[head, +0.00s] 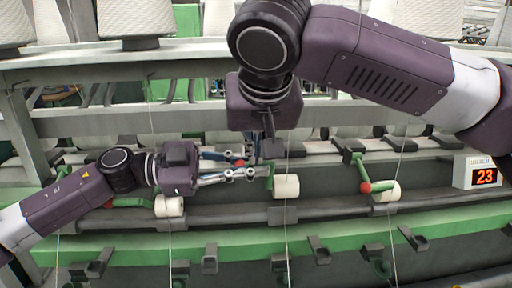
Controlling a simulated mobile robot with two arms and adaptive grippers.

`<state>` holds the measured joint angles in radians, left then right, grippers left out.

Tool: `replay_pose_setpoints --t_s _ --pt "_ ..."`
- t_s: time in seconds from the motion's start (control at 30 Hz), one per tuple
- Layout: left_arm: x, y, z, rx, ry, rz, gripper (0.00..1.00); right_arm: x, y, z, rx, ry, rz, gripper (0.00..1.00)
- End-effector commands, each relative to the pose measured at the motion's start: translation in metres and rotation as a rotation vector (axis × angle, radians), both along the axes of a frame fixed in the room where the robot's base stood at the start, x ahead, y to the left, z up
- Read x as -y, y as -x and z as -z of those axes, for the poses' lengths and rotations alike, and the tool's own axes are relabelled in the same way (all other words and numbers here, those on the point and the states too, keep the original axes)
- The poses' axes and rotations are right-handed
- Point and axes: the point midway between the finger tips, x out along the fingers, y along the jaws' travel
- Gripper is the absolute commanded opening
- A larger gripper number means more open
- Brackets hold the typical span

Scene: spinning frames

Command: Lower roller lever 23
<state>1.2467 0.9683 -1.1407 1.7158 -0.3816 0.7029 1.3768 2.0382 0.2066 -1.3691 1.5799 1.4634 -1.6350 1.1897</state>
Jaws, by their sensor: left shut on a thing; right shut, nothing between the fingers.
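A display (483,176) reading 23 stands at the right edge of the machine. White rollers (286,186) sit along a dark bar, with green levers beside them. My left gripper (258,171) comes in from the left and is shut on the middle green lever (270,179), beside the middle roller; its fingers partly hide the lever. A red knob (240,163) shows at those fingers. My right gripper (271,146) points down just above them, shut and empty. Another green lever (357,165) with a red ball end slants down to the right roller (385,190).
Thin vertical threads (284,240) run down past the rollers. A green rail (345,244) with dark brackets crosses below. Large white cones (135,18) stand at the top.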

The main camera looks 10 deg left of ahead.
Motion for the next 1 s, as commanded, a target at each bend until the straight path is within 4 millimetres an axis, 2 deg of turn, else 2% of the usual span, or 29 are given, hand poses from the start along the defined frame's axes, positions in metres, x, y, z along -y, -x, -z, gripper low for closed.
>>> replay_pose_setpoints --t_s 0.03,0.1,0.33,0.37,0.5,0.53,1.0 --pt "-0.0003 -0.0006 -0.0013 0.0 0.002 -0.002 0.0 0.0005 0.003 0.0086 -0.009 0.002 -0.002 0.0" --pt "-0.0003 -0.0007 -0.002 0.002 0.003 -0.003 0.0 0.001 0.0048 0.0128 -0.009 0.002 -0.001 0.0" --pt "-0.0009 -0.0016 -0.0062 0.005 0.009 -0.006 0.0 0.0012 0.006 0.0159 -0.014 0.006 -0.001 0.0" --pt "-0.001 -0.0017 -0.0067 0.006 0.009 -0.007 0.11 0.0011 0.0062 0.0163 -0.015 0.006 -0.001 0.0" --pt "-0.0011 -0.0019 -0.008 0.006 0.012 -0.007 0.27 0.0012 0.0066 0.0175 -0.017 0.008 -0.002 0.0" --pt "-0.001 -0.0018 -0.0081 0.007 0.011 -0.007 0.28 0.0013 0.0064 0.0177 -0.018 0.009 -0.001 0.0" --pt "-0.0059 -0.0015 -0.0028 0.002 0.004 -0.008 0.28 0.0012 0.0051 0.0131 -0.008 0.002 0.001 0.0"
